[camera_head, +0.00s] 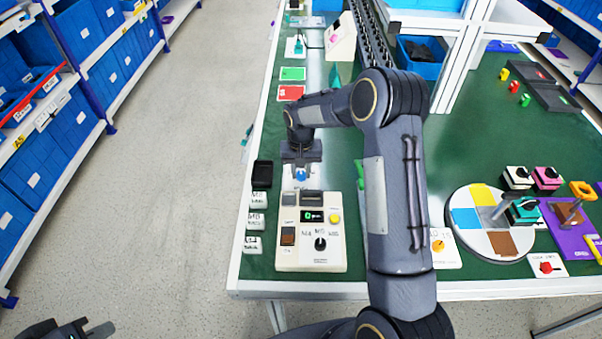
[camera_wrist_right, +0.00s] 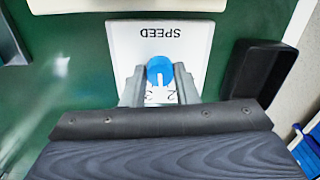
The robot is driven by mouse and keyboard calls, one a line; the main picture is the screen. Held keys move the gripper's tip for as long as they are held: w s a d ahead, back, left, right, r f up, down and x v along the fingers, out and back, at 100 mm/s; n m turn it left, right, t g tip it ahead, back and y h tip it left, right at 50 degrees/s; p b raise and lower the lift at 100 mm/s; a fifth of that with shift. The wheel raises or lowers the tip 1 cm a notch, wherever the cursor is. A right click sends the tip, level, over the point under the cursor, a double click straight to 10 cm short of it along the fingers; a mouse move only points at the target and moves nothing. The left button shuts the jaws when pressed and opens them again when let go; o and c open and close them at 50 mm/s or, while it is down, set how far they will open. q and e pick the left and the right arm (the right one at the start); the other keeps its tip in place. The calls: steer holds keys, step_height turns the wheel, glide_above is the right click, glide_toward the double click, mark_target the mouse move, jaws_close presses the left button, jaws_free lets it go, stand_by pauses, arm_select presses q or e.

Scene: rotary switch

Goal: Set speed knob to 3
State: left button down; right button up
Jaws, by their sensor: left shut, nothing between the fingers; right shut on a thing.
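The speed knob is a blue round knob (camera_wrist_right: 160,70) with a white pointer mark, on a white plate (camera_wrist_right: 124,40) lettered SPEED, which reads upside down in the right wrist view. In the head view the blue knob (camera_head: 300,176) shows just below my right gripper (camera_head: 300,168). In the right wrist view my right gripper (camera_wrist_right: 159,88) has its two fingers on either side of the knob, shut on it. The numbers on the plate are largely hidden by the fingers. My left gripper (camera_head: 92,331) is shut and empty at the bottom left, over the floor, away from the table.
A beige panel (camera_head: 312,258) with a dial and display stands in front of the speed plate. A black open box (camera_head: 262,174) is beside it, also in the right wrist view (camera_wrist_right: 262,72). A round coloured disc (camera_head: 462,232) lies right of my arm. The aisle floor (camera_head: 170,190) is clear.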

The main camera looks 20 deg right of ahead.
mark_target(301, 173)
steer(key=shift+m+b, duration=0.5)
steer(key=shift+m, duration=0.7)
steer(key=shift+m+b, duration=0.3)
steer(key=shift+m, duration=0.9)
steer(key=o, duration=1)
step_height(301, 173, up, 7)
steer(key=shift+f, duration=0.1)
steer(key=shift+r, duration=0.55)
